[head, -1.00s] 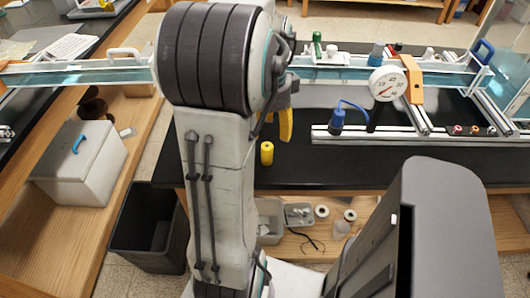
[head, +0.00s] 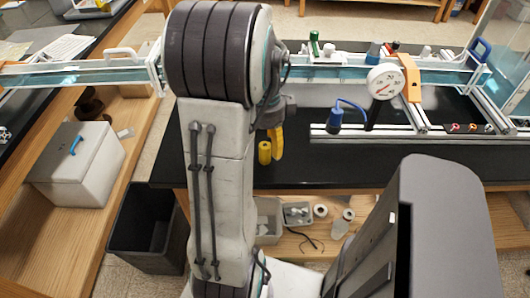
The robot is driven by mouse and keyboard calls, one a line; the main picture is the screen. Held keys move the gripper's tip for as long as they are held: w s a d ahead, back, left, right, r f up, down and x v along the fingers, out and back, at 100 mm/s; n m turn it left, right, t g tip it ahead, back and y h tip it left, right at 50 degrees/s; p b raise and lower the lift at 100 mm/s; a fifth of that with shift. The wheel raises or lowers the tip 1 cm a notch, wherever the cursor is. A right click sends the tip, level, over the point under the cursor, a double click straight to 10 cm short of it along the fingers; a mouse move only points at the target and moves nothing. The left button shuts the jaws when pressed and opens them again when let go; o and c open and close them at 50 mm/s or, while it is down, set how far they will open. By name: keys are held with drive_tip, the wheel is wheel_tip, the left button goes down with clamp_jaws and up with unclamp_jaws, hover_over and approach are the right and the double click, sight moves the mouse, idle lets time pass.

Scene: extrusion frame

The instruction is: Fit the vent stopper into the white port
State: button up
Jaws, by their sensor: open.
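A small yellow cylinder (head: 264,153), which may be the vent stopper, stands upright on the black bench top. My gripper (head: 275,145) is open. Its yellow finger is down at bench level just right of the cylinder, seeming very close; I cannot tell whether they touch. My arm hides the other finger and much of the gripper. White fittings sit on the extrusion frame, one near the green-topped part (head: 330,50) and one farther right (head: 427,53). I cannot tell which is the white port.
Bare black bench lies right of my gripper.

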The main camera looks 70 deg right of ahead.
drive_tip(key=shift+f, duration=1.35)
drive_tip(key=c, duration=1.2)
